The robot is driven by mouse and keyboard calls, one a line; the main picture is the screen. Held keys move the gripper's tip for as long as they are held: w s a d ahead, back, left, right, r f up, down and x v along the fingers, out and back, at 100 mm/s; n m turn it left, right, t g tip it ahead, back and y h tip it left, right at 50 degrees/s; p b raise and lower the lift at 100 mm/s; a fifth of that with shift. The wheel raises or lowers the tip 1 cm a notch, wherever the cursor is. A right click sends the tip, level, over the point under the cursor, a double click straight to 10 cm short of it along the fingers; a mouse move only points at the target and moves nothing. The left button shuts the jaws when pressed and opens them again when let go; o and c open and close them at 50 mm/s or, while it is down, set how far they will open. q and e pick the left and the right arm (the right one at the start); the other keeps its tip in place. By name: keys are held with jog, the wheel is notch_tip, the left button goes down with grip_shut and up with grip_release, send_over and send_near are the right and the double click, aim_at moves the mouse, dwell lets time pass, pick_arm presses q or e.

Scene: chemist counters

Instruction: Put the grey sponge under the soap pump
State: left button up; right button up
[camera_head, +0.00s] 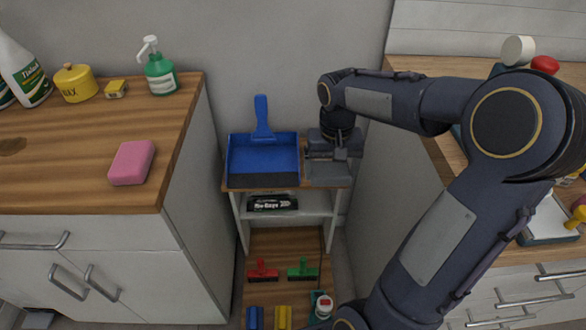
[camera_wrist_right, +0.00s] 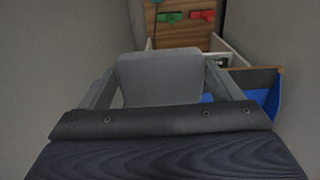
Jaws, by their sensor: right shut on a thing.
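The grey sponge (camera_head: 328,172) shows at the right end of the small shelf unit's top, in front of my right gripper (camera_head: 330,157). In the right wrist view the sponge (camera_wrist_right: 160,75) sits between the two fingers, and the gripper is shut on it. I cannot tell whether it touches the shelf top. The soap pump (camera_head: 160,74), a green bottle with a white pump head, stands upright at the back right of the left counter. Bare wood shows around its base. My left gripper is not in view.
A blue dustpan (camera_head: 262,155) lies left of the sponge on the shelf unit (camera_head: 227,187). On the left counter (camera_head: 60,183) are a pink sponge (camera_head: 131,162), a yellow tin (camera_head: 76,84) and a small yellow box (camera_head: 115,90). The counter's middle is mostly clear.

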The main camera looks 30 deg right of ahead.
jog(key=w+d+f, duration=0.2)
jog(key=w+f, duration=0.1)
jog(key=w+d+f+b, duration=0.1)
jog(key=w+d+f, duration=0.2)
jog(key=w, duration=0.1)
jog(key=w+d+f+b, duration=0.1)
jog(key=w+d+f, duration=0.1)
jog(key=w+f, duration=0.1)
jog(key=shift+w+d, duration=0.2)
jog(key=shift+w, duration=0.05)
jog(key=shift+w+d+f, duration=0.15)
jog(key=shift+w+f, duration=0.15)
jog(key=shift+f, duration=0.1)
jog(key=shift+f+b, duration=0.6)
jog(key=shift+f, duration=0.95)
jog(key=shift+f, duration=0.2)
jog(key=o, duration=0.8)
